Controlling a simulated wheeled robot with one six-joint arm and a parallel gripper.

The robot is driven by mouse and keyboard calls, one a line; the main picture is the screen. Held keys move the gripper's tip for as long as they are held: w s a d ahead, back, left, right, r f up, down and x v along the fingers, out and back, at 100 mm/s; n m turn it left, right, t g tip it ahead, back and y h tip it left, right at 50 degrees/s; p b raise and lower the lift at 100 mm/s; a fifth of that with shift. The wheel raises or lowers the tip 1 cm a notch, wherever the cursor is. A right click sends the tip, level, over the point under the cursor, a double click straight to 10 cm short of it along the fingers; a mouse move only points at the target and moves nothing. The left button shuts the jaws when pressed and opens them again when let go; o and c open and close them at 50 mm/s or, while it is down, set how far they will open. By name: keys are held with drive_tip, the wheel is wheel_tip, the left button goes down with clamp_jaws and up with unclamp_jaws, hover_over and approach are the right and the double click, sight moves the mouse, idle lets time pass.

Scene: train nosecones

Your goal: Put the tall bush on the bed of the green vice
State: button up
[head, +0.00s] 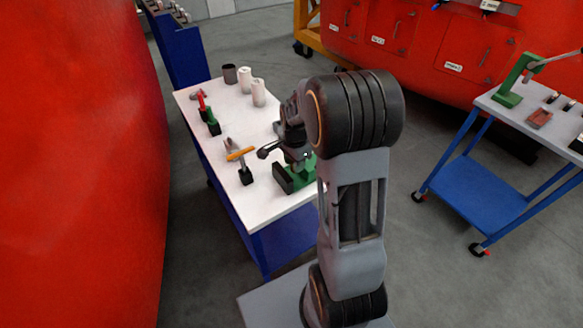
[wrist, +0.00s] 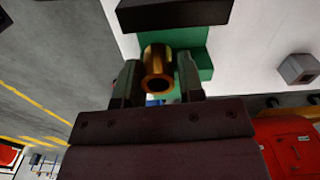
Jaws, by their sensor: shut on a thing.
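The tall bush (wrist: 158,66) is a brass-coloured hollow cylinder, seen in the wrist view with its open end towards the camera. My gripper (wrist: 159,82) is shut on it, one dark finger on each side. The green vice (wrist: 204,58) lies directly behind the bush, with a dark jaw block (wrist: 175,15) at the top of the view. I cannot tell whether the bush touches the bed. In the head view the green vice (head: 283,180) stands at the table's near right edge, partly hidden by my arm. My gripper (head: 296,160) is just above it there; the bush is not discernible.
The white table (head: 225,115) carries a dark cup (head: 230,74), two white rolls (head: 258,93), red and green tools (head: 212,124), an orange-handled tool (head: 240,154) and a small dark block (head: 246,176) left of the vice. A blue trolley (head: 485,190) stands apart at right.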

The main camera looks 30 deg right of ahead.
sight(291, 169)
drive_tip(key=shift+w+a+f, duration=0.1)
drive_tip(key=shift+w+f, duration=0.75)
drive_tip(key=shift+f, duration=1.7)
drive_tip(key=shift+f, duration=0.15)
drive_tip(key=o, duration=1)
